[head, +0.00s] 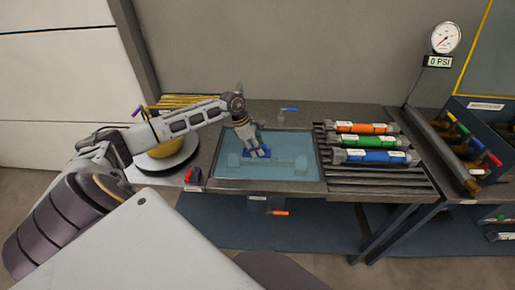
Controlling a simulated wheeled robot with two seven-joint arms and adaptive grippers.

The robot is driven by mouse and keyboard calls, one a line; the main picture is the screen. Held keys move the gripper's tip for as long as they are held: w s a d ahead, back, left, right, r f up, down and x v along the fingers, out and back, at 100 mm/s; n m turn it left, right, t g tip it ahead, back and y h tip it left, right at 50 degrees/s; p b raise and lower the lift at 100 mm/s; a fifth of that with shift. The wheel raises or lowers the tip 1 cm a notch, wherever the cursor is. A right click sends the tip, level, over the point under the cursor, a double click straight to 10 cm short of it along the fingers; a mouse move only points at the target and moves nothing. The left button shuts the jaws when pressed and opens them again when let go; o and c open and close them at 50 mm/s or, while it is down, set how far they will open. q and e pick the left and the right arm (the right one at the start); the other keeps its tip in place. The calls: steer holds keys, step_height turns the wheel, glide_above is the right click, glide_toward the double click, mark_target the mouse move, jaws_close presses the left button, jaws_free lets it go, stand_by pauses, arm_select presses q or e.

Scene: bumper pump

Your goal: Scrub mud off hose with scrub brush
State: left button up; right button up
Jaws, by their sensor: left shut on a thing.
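My left gripper (257,151) reaches in from the left over a shallow basin of blue water (225,172). It is shut on a small blue block-like thing (263,153), which seems to be the scrub brush; the fingers hide part of it. A pale hose (287,164) with thicker ends lies level in the water, just below the blue thing. I cannot tell whether the two touch. No mud can be made out on the hose at this size. My right gripper is not in view.
To the right, a slatted rack (380,181) holds an orange hose (362,128), a green hose (362,141) and a blue hose (370,156). A gauge (446,38) reads 0 PSI. A round grey turntable (163,161) stands left of the basin. A blue-handled valve (289,110) is behind it.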

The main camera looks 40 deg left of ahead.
arm_select(q)
steer(key=shift+s+a, duration=0.2)
steer(key=shift+a, duration=0.15)
step_height(320, 180, up, 2)
steer(key=shift+r, duration=0.1)
steer(key=shift+w+d+r+p, duration=0.1)
steer(key=shift+d+r+p, duration=0.1)
steer(key=shift+r+p, duration=0.5)
steer(key=shift+a+r, duration=0.1)
steer(key=shift+r, duration=0.7)
step_height(320, 180, up, 2)
steer(key=shift+r+p, duration=0.15)
steer(key=shift+p, duration=0.5)
steer(key=shift+r, duration=0.55)
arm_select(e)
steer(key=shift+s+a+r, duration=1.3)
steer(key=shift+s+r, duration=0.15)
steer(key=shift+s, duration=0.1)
